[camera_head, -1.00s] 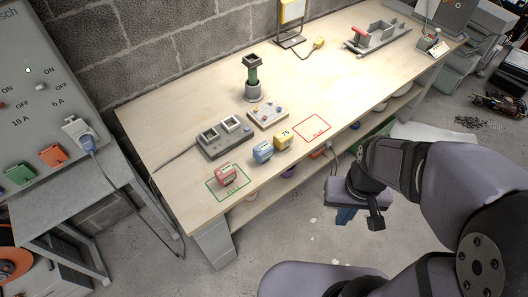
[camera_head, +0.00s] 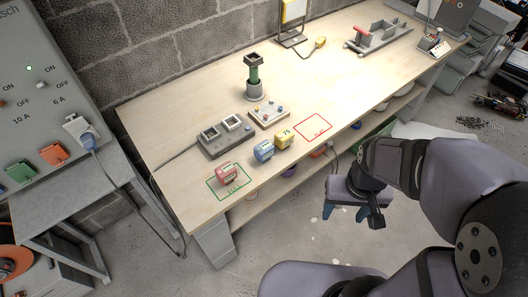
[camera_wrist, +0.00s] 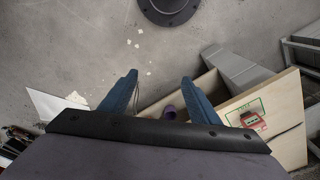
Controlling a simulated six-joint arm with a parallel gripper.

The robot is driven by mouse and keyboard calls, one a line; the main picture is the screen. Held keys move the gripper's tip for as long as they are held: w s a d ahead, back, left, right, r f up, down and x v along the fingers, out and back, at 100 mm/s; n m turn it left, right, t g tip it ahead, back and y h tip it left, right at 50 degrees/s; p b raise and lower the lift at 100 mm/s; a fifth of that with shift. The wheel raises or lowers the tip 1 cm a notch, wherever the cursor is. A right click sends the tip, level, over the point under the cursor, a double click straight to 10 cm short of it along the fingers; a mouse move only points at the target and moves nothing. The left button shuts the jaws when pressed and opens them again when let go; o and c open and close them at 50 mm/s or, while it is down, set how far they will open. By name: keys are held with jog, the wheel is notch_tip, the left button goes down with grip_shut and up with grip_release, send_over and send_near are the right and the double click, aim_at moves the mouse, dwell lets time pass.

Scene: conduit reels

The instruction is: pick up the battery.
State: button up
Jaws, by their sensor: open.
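Three battery-like blocks sit near the front edge of the bench: a red one (camera_head: 226,173) inside a green outline, a blue one (camera_head: 264,151), and a yellow one (camera_head: 285,140) marked 75. I cannot tell which is the task's battery. The red block also shows at the right of the wrist view (camera_wrist: 252,121). My gripper (camera_head: 345,214) is off the front of the bench, to the right of the blocks and apart from them. Its blue fingers are spread and empty, as the wrist view also shows (camera_wrist: 158,80).
A grey two-socket unit (camera_head: 225,139) and a small panel with knobs (camera_head: 269,114) stand behind the blocks. A green cylinder in a grey holder (camera_head: 253,77) stands upright farther back. An empty red outline (camera_head: 313,127) lies to the right on the bench (camera_head: 180,107).

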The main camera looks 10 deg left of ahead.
aim_at(268, 154)
jog(key=w+a+f+n+t+y+b, duration=0.1)
jog(key=w+a+f+n+t+b, duration=0.1)
jog(key=w+f+t+b, duration=0.5)
jog(key=w+a+f+n+y, duration=0.15)
jog(key=w+f, duration=0.35)
jog(key=w, duration=0.7)
jog(key=w+a+f+n+t+y+b, duration=0.1)
jog(key=a+y+b, duration=0.1)
jog(key=a, duration=0.1)
jog(key=w+a+f+n+t+y+b, duration=0.1)
jog(key=a+n+y+b, duration=0.1)
jog(key=a, duration=0.2)
jog(key=w+a+f+n+t+y+b, duration=0.1)
jog(key=w+a+t+y+b, duration=0.1)
jog(key=a, duration=0.1)
jog(key=shift+a+n, duration=0.15)
jog(key=shift+n, duration=0.1)
jog(key=a+y, duration=0.1)
jog(key=s+a+y+b, duration=0.1)
jog(key=a+y, duration=0.1)
jog(key=shift+s+a+r+n+t+b, duration=0.15)
jog(key=shift+s+r+n+t+b, duration=0.15)
jog(key=shift+r+t+b, duration=0.1)
jog(key=shift+s+a+r+y, duration=0.2)
jog(key=shift+s+a+y, duration=0.15)
jog(key=shift+y, duration=0.3)
jog(key=shift+a+r+t, duration=0.1)
jog(key=shift+r+t, duration=0.15)
jog(key=shift+t, duration=0.05)
